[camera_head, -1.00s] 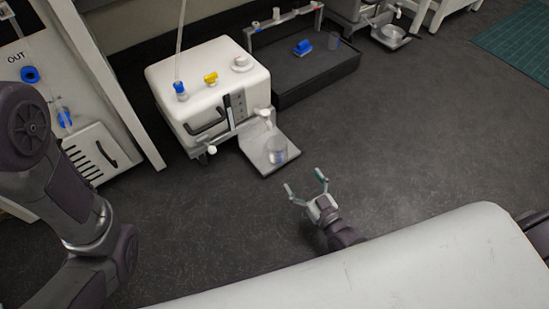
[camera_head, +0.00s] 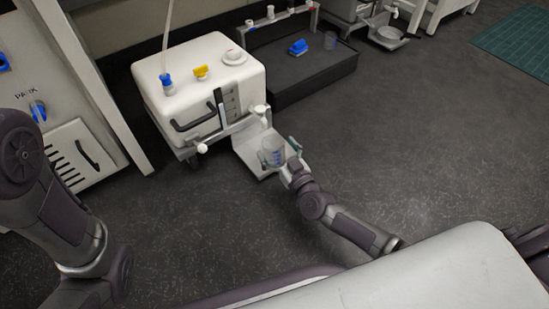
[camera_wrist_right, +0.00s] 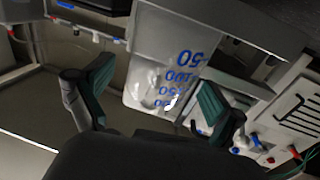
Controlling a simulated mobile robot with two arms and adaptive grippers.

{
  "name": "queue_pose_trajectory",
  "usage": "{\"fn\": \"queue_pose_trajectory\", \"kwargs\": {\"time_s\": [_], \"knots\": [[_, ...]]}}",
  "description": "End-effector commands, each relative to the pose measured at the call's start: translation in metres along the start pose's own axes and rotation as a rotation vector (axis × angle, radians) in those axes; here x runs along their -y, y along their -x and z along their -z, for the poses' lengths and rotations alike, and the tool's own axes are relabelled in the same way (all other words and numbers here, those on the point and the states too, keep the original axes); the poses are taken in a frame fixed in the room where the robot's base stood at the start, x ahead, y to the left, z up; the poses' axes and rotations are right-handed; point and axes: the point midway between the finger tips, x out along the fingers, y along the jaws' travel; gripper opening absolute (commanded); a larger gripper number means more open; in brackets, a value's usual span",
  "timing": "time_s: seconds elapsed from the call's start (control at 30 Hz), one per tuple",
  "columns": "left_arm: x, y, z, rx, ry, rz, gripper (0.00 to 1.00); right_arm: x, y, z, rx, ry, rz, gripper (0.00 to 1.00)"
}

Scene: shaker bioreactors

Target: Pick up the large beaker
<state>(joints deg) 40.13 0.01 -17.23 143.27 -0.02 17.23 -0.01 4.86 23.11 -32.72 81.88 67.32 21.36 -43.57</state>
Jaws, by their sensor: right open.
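The large beaker (camera_head: 272,150) is clear with blue graduation marks. It stands on the white platform (camera_head: 247,157) at the front of the white carboy. My right gripper (camera_head: 284,160) is open right at the beaker, on its near right side. In the right wrist view the beaker (camera_wrist_right: 160,60) fills the gap ahead of the two green-padded fingers of the right gripper (camera_wrist_right: 155,92), one finger on each side. I cannot tell whether the fingers touch it. My left gripper is out of view; only its arm shows at the left.
The white carboy (camera_head: 200,90) with blue and yellow caps has a spigot (camera_head: 261,110) beside the beaker. A black bench (camera_head: 310,80) behind holds a blue item (camera_head: 298,47) and a small beaker (camera_head: 330,40).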

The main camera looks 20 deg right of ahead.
Motion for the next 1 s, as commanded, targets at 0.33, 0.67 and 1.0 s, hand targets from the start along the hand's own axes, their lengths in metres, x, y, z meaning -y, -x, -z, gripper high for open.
{"fn": "queue_pose_trajectory", "kwargs": {"time_s": [0.33,0.67,1.0], "knots": [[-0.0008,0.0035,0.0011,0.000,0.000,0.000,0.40,0.0002,-0.0074,0.0008,0.001,0.000,0.000,0.91],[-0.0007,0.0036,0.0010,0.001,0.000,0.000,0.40,0.0002,-0.0071,0.0005,0.001,0.000,0.000,0.36],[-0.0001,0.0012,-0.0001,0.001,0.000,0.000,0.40,0.0000,-0.0066,0.0023,0.001,0.000,0.000,0.25]]}}
